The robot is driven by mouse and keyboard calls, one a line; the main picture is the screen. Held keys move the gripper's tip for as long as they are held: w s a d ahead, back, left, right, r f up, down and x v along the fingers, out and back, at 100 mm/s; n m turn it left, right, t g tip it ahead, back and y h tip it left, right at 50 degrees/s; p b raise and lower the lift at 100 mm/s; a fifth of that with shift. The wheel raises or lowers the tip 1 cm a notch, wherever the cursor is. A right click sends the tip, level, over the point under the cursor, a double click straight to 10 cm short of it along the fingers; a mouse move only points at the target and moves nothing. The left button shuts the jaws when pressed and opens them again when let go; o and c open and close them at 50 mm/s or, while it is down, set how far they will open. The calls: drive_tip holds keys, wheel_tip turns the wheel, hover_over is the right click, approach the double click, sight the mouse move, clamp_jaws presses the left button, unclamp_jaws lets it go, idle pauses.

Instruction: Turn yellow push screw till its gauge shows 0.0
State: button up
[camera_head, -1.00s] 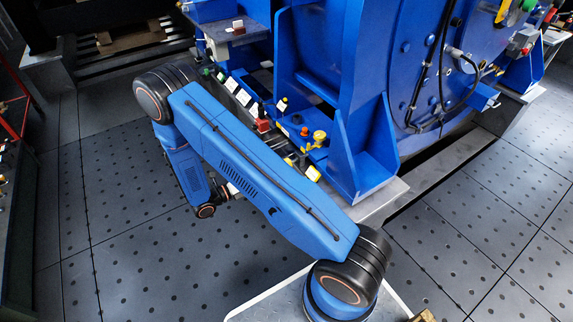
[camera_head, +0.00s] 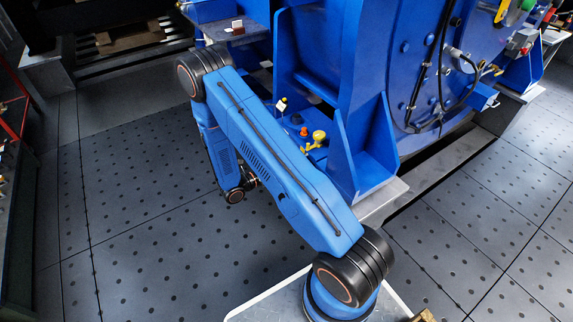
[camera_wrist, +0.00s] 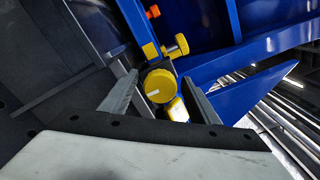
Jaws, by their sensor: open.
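In the wrist view a round yellow knob (camera_wrist: 159,86) with a pale mark on its face sits between the fingers of my gripper (camera_wrist: 159,78). The fingers are open, one on each side, with gaps; I cannot tell how far the tips reach along it. A smaller yellow screw (camera_wrist: 180,44) stands beyond it on the blue frame. A yellow-edged part (camera_wrist: 177,110), perhaps the gauge, shows partly beside the knob; no reading is legible. In the head view my arm hides the gripper and round knob, while a yellow screw (camera_head: 318,137) shows beside the arm.
An orange knob (camera_head: 304,131) stands near the yellow screw; an orange knob also shows in the wrist view (camera_wrist: 153,12). A blue gusset (camera_head: 362,150) rises to the right of the screws. The dark perforated floor (camera_head: 140,230) left of my arm is clear.

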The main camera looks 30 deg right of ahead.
drive_tip(key=c, duration=1)
drive_tip(key=shift+c, duration=0.2)
drive_tip(key=shift+m, duration=0.3)
